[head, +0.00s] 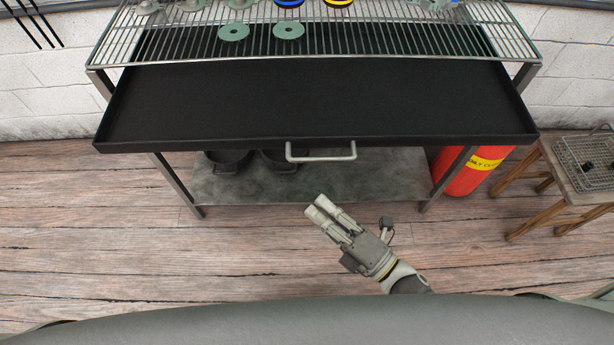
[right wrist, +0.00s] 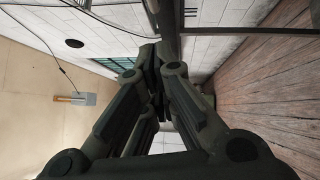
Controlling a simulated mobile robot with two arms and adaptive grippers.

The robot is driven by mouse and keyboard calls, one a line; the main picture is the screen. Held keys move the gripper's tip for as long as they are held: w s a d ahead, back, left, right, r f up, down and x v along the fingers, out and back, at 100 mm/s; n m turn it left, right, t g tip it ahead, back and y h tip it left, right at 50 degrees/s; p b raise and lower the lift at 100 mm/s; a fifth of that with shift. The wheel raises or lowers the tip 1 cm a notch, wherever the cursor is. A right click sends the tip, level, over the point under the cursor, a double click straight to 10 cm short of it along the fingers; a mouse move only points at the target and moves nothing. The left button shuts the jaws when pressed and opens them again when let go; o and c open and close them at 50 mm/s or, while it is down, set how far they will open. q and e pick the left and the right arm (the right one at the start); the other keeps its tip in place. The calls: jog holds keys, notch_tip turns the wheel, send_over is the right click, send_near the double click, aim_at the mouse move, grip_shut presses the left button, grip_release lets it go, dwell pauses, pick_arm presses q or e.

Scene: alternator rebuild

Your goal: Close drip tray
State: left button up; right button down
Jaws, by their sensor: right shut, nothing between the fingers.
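The black drip tray (head: 300,100) is pulled out toward me from under the wire rack top of a metal bench. Its front wall carries a pale bar handle (head: 321,156) at the middle. My right gripper (head: 318,206) is shut and empty. It is below and in front of the handle in the head view, apart from it, with its fingers pointing up and left. The shut fingers also fill the middle of the right wrist view (right wrist: 155,65). My left gripper is not in view.
The wire rack (head: 330,45) holds green discs (head: 288,31) and rings. Dark pots (head: 229,158) stand on the lower shelf (head: 380,185). A red cylinder (head: 466,175) and a wooden stool (head: 560,180) with a wire basket (head: 590,160) stand at right. The plank floor in front is clear.

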jog(key=w+a+r, duration=0.1)
jog(key=w+a, duration=0.1)
jog(key=w, duration=0.4)
jog(key=shift+w+a+p, duration=0.3)
jog(key=shift+w, duration=0.05)
jog(key=shift+r, duration=0.1)
